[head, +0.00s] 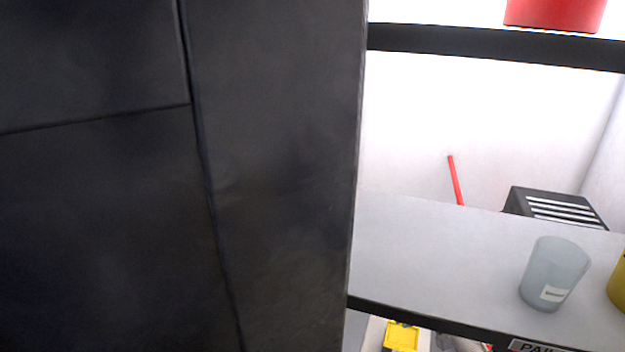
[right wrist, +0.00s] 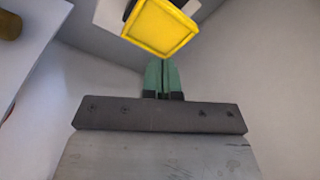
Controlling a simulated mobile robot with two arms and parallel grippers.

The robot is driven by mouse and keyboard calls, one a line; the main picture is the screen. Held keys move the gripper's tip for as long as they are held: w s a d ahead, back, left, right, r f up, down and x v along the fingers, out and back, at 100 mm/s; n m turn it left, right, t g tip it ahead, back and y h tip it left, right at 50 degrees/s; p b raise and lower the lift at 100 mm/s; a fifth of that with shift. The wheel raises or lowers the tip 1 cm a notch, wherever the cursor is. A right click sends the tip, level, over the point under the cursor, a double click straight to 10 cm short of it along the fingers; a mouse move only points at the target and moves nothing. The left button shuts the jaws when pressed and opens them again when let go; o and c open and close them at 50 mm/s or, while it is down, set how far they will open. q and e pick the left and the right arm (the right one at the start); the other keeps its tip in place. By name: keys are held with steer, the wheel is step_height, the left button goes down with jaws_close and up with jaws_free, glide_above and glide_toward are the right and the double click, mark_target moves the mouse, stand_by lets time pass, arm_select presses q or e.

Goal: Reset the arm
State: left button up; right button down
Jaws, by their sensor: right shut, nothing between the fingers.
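My right gripper (right wrist: 162,78) shows in the right wrist view, its green fingers pressed together with nothing between them. Its dark bracket with bolts spans the lower part of that view. A yellow square-faced object (right wrist: 160,27) lies beyond the fingertips, near the top of the view; I cannot tell how far off it is. Neither gripper shows in the head view, and my left gripper is not seen at all.
A large dark surface with seams (head: 280,170) fills the head view's left. To the right, a pale shelf (head: 420,250) carries a translucent cup (head: 555,268), a yellow container (head: 619,282) and a black box (head: 556,206). A red bucket (head: 556,14) stands above; a yellow item (head: 401,337) is below.

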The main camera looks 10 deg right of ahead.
steer(key=s+a+f+n, duration=0.1)
steer(key=s+a+f, duration=0.15)
steer(key=s, duration=0.55)
steer(key=s+a+f, duration=0.2)
steer(key=s+a, duration=0.2)
steer(key=s, duration=0.5)
steer(key=s+r+t, duration=0.1)
steer(key=s+r, duration=0.1)
steer(key=s, duration=0.5)
steer(key=s+r, duration=0.3)
steer(key=s, duration=0.4)
step_height(320, 180, down, 35)
steer(key=s+g+b, duration=0.1)
steer(key=b, duration=0.7)
steer(key=s+d+f+b, duration=0.1)
steer(key=s+f+b, duration=0.2)
steer(key=s+f, duration=0.5)
steer(key=s+d+f+g+b, duration=0.1)
steer(key=s+f+b, duration=0.2)
steer(key=s+f, duration=0.5)
step_height(320, 180, down, 6)
steer(key=shift+d+r, duration=0.25)
steer(key=shift+d, duration=0.15)
